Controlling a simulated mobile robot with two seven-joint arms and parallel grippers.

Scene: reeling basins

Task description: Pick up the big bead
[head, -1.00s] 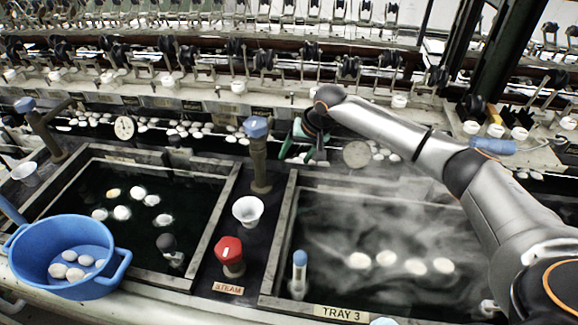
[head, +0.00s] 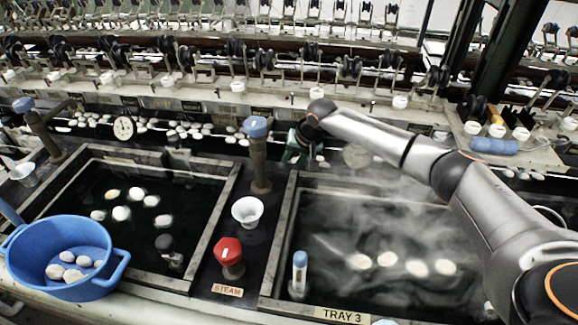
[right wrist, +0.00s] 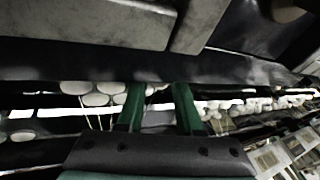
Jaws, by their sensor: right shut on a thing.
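My right gripper (head: 291,155) is behind the basins, near the back edge, just right of the blue-capped post. Its green fingers also show in the right wrist view (right wrist: 158,95), upright, with a gap between them. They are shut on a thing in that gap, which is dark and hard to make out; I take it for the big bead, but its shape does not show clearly. In the head view the arm and gripper hide it. My left gripper is in neither view.
The blue-capped post (head: 258,160) stands close left of the gripper. Steam rises over the right basin, framed by a rim (head: 279,235) and holding several white cocoons (head: 388,259). A blue tub (head: 45,245) stands front left. Reeling machinery lines the back.

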